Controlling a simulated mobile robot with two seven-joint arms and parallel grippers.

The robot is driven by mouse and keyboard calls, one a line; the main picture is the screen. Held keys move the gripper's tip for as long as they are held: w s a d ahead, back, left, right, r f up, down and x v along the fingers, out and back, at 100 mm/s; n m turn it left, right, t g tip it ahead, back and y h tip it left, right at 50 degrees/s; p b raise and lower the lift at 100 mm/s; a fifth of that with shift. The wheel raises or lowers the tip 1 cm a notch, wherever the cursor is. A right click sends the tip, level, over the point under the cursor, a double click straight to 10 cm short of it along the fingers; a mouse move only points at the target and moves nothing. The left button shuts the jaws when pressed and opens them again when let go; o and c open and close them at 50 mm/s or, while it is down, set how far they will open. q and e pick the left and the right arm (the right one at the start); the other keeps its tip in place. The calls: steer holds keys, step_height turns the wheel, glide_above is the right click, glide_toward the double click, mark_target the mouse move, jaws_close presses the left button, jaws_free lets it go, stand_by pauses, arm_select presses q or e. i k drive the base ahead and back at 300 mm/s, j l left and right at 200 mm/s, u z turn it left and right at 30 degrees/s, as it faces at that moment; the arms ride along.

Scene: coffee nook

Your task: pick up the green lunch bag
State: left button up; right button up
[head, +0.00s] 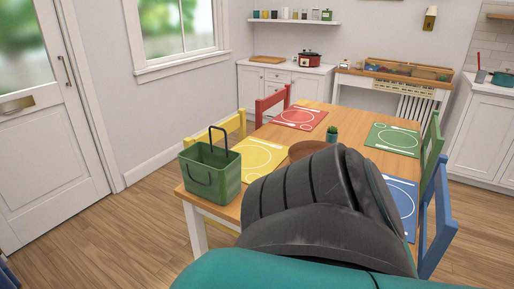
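The green lunch bag (210,172) stands upright on the near left corner of the wooden dining table (258,133). It is an open-topped box shape with one dark handle raised above it and another hanging on its front side. Nothing touches it. A large dark grey and teal link of my arm fills the lower middle of the view, to the right of the bag, and hides the near part of the table. Neither of my grippers shows in the head view.
On the table are a yellow placemat (262,152), a red placemat (300,117), a green placemat (394,139), a partly hidden blue placemat (404,198), a brown bowl (305,150) and a small plant (332,134). Coloured chairs surround it. Floor (120,240) on the left is clear.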

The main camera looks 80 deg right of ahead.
mark_target(211, 172)
steer(key=z, duration=2.1)
